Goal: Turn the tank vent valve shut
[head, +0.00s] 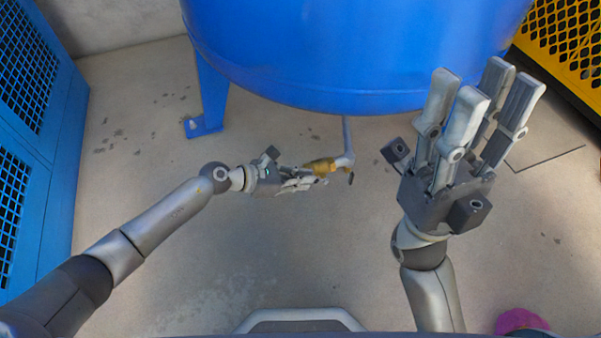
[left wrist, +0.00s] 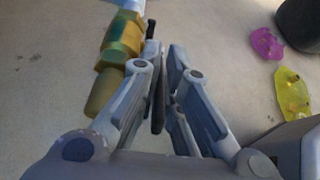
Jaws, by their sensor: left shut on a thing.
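The tank vent valve (head: 322,166) is a small brass-yellow body on a grey pipe (head: 347,140) that comes down under the blue tank (head: 350,50). In the left wrist view the brass valve (left wrist: 122,45) is just left of my fingers. My left gripper (head: 308,181) is at the valve, its fingers closed together. In the left wrist view my left gripper (left wrist: 163,65) is shut on a thin dark handle (left wrist: 151,40) beside the brass body; the fingers partly hide it. My right gripper (head: 490,85) is open and empty, raised to the right, apart from the valve.
A blue tank leg (head: 210,95) stands on the floor behind the left arm. A blue mesh cabinet (head: 40,130) is at the left, a yellow mesh guard (head: 570,40) at upper right. Pink (left wrist: 267,43) and yellow-green (left wrist: 292,95) pieces lie right in the wrist view. The concrete floor is mostly clear.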

